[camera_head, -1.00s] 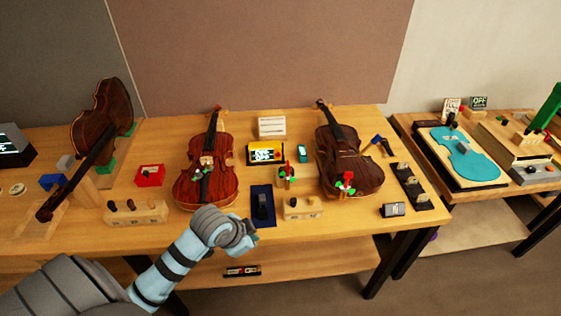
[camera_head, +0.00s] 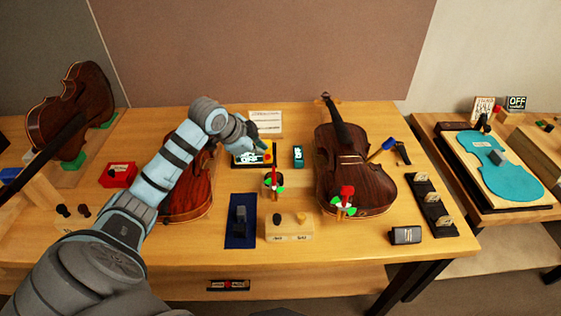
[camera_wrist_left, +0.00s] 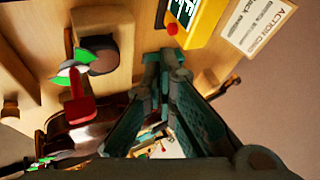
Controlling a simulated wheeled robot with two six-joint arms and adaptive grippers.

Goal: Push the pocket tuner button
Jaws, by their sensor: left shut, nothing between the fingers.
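A yellow device (camera_head: 240,160) with a lit dark screen and a red button lies at the back middle of the bench; it looks like the pocket tuner. In the left wrist view, the tuner (camera_wrist_left: 202,22) is at the top, partly out of frame, with its red button (camera_wrist_left: 172,29) near the fingertips. My left gripper (camera_head: 253,143) is shut and empty, over the tuner's back edge. In the left wrist view its fingertips (camera_wrist_left: 166,58) show just below the button; I cannot tell whether they touch it. My right gripper is not in view.
A small teal device (camera_head: 298,156) lies right of the tuner. A stand with a red-and-green piece (camera_head: 273,180) is in front. Violins lie on both sides, the right one (camera_head: 345,170) clear and the left one (camera_head: 190,195) partly under my arm. A white card (camera_head: 268,122) stands behind.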

